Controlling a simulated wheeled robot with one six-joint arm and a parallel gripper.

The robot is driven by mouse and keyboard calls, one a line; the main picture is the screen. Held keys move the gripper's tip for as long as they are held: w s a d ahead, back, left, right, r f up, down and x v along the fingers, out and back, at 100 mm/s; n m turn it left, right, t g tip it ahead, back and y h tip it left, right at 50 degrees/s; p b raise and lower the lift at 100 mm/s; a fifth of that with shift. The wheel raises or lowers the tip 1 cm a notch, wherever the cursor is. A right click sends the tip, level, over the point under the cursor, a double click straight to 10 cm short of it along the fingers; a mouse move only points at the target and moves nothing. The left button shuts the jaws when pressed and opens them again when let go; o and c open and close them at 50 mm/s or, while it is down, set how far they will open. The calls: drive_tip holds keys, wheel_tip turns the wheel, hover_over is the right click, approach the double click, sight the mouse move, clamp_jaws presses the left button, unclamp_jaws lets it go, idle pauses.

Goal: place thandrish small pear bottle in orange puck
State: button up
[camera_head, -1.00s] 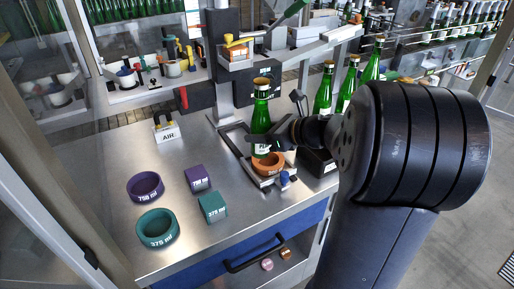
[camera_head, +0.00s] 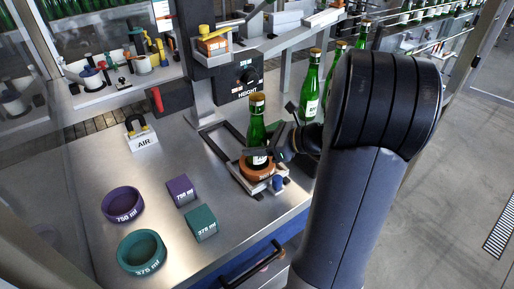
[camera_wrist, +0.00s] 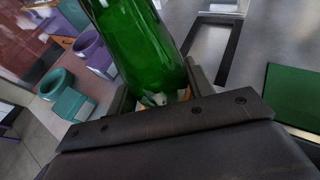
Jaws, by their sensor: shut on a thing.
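A green pear bottle (camera_head: 257,122) with a gold-brown top stands upright at the orange puck (camera_head: 257,171) in the head view. The puck sits in a light metal holder on the steel table. My gripper (camera_head: 262,155) is shut on the bottle's lower part, coming from the right. In the wrist view the bottle (camera_wrist: 140,45) fills the space between the two fingers (camera_wrist: 160,95). A sliver of orange shows beside its base. The bottle's foot is hidden by the puck and fingers, so I cannot tell if it is fully seated.
Purple (camera_head: 123,204) and teal (camera_head: 141,252) rings and purple (camera_head: 181,191) and teal (camera_head: 201,222) blocks lie on the table to the left. An AIR block (camera_head: 142,138) stands behind. Several bottles (camera_head: 312,88) stand behind my arm. A HEIGHT control box (camera_head: 240,82) is at the back.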

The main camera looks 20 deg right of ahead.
drive_tip(key=shift+f, duration=0.85)
drive_tip(key=shift+f, duration=0.15)
drive_tip(key=o, duration=1.3)
drive_tip(key=shift+r, duration=0.25)
drive_tip(key=b+v, duration=0.1)
drive_tip(key=v, duration=1.1)
drive_tip(key=shift+f, duration=0.2)
